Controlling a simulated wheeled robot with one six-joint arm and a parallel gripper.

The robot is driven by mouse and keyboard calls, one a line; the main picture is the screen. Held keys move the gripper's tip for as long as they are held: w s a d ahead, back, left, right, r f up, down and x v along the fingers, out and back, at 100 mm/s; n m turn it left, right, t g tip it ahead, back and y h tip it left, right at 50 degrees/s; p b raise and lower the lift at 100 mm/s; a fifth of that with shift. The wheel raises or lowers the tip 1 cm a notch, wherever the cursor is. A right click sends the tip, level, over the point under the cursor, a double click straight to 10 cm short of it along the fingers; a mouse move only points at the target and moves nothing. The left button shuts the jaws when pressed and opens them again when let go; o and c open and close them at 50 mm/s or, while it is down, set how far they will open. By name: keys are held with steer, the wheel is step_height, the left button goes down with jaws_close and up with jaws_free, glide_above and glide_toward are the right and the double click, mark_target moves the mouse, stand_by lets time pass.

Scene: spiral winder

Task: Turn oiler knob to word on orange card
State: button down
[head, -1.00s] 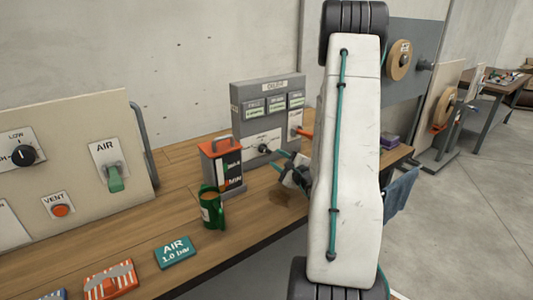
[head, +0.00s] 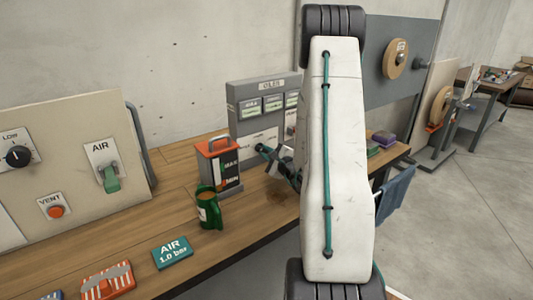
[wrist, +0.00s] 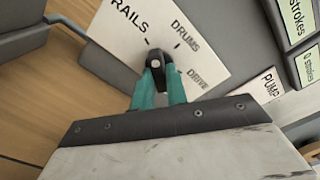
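The grey oiler panel (head: 244,92) stands at the back of the bench, partly hidden by my arm. In the wrist view its white dial plate (wrist: 118,35) reads RAILS, DRUMS and DRIVE around a dark oiler knob (wrist: 155,58). My gripper (wrist: 157,78) is at the knob, with one teal finger on each side of it. I cannot tell whether the fingers press on it. In the head view my gripper (head: 264,151) covers the knob. The pointer's exact direction is unclear. I cannot make out an orange card with a readable word.
A control panel (head: 75,150) stands at the left.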

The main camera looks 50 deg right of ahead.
steer(key=m, duration=0.6)
steer(key=shift+a+f+m, duration=0.1)
steer(key=shift+m, duration=0.2)
steer(key=m, duration=0.3)
steer(key=shift+m, duration=0.3)
steer(key=m, duration=0.3)
steer(key=shift+a+m, duration=0.1)
steer(key=shift+m, duration=0.2)
steer(key=m, duration=0.6)
steer(key=shift+a, duration=0.1)
steer(key=m, duration=0.5)
steer(key=shift+m, duration=0.4)
steer(key=c, duration=1.4)
jaws_free()
